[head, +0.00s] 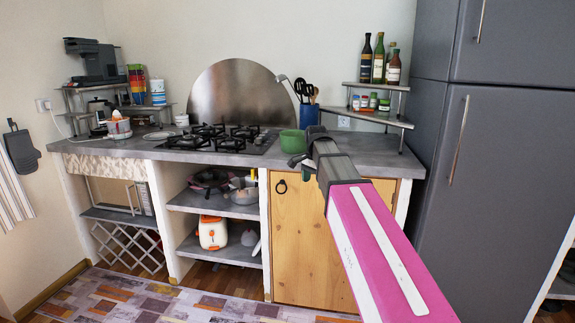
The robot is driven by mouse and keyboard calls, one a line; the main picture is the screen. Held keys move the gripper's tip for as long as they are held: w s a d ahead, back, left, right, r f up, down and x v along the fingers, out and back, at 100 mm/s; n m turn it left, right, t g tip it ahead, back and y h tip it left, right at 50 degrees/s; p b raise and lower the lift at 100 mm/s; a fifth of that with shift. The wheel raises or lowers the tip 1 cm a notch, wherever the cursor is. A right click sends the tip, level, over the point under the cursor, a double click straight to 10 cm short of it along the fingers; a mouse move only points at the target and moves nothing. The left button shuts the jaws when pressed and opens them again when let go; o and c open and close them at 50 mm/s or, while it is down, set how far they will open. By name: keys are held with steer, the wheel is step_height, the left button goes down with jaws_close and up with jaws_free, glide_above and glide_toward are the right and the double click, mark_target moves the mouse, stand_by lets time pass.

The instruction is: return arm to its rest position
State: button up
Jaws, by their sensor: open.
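My arm reaches from the lower right toward the counter, with a pink link and a grey wrist. My gripper (296,161) is at its far end, by the counter's front edge, in front of the wooden cabinet door and close to the green bowl (294,141). The fingers are small and dark, and they appear apart with nothing between them. The green bowl sits on the grey counter (372,160), and I cannot tell whether the gripper touches it.
A gas stove (222,137) is left of the bowl, and a blue utensil holder (308,114) stands behind it. A corner shelf (380,115) holds bottles and jars. A tall grey fridge (478,170) bounds the right side. The rug floor (190,297) in front looks clear.

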steer(key=s+d+f+n, duration=0.3)
steer(key=s+f, duration=0.3)
steer(key=f, duration=0.4)
steer(key=s+d+f+n, duration=0.3)
steer(key=s+f, duration=0.4)
steer(key=f, duration=0.4)
steer(key=s+d+f+n, duration=0.2)
steer(key=s+f+n, duration=0.2)
steer(key=f, duration=0.6)
steer(key=s, duration=0.2)
steer(key=shift+s+d+f, duration=0.15)
steer(key=shift+s+d, duration=0.25)
